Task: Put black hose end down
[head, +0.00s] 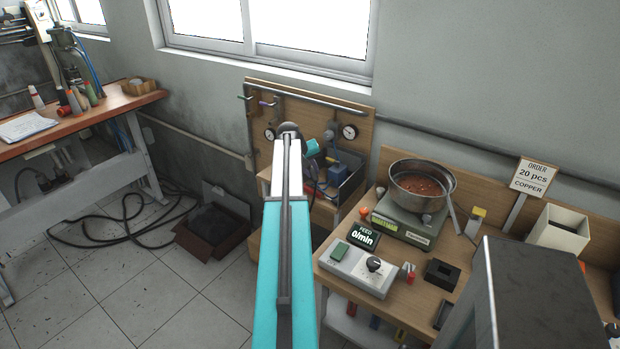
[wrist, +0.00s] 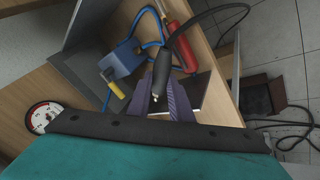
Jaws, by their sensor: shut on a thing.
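The black hose end (wrist: 161,68) shows in the wrist view, upright in the picture between the two dark fingers of my gripper (wrist: 162,92). My gripper is shut on it. From there the black hose (wrist: 215,10) curves up and to the right. The fingers are over an open wooden bench compartment, and I cannot tell whether the hose end touches anything below. In the head view my arm hides most of the gripper and the hose end.
In the wrist view, a blue device (wrist: 124,58) with a yellow handle, a red tool (wrist: 181,40) and blue tubing lie close by. A gauge (wrist: 42,117) is at left. In the head view, black hose (head: 125,218) loops on the floor beside a cardboard box (head: 212,236).

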